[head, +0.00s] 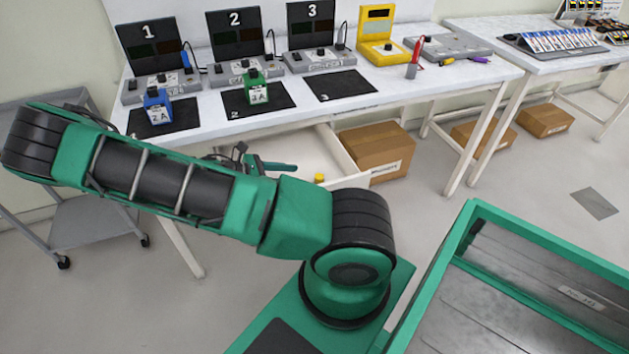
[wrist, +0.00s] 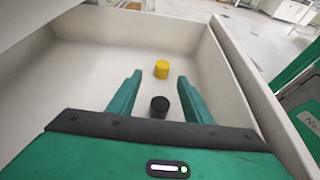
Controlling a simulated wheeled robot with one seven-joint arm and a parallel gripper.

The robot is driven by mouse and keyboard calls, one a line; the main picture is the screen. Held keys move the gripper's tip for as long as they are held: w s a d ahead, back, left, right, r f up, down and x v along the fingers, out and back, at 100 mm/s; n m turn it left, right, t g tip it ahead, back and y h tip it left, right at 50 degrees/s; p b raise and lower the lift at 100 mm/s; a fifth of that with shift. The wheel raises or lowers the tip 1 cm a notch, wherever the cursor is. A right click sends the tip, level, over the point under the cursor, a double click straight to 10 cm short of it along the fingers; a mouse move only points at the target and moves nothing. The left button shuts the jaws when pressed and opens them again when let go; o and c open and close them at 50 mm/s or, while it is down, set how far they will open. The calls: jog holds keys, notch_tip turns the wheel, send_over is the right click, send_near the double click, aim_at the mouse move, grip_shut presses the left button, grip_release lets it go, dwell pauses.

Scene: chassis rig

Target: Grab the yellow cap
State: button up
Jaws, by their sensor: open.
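The yellow cap (wrist: 162,69) stands on the floor of an open white drawer in the wrist view. It also shows in the head view (head: 319,178), just above my arm. My gripper (wrist: 158,82) is open, its two green fingers reaching into the drawer. The yellow cap lies beyond the fingertips, roughly in line with the gap between them. A black cap (wrist: 160,106) sits nearer, and appears between the fingers in the picture. In the head view my gripper (head: 285,167) is partly hidden behind my arm. Nothing is held.
The white workbench (head: 300,92) stands above the drawer, bearing several grey units and black mats. A cardboard box (head: 376,150) is beside the drawer. The drawer floor around the yellow cap is clear.

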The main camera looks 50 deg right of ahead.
aim_at(316, 176)
jog(key=shift+x, duration=4)
jog(key=shift+s+a, duration=0.1)
jog(key=shift+s, duration=0.05)
jog(key=shift+c, duration=0.4)
jog(key=c, duration=1)
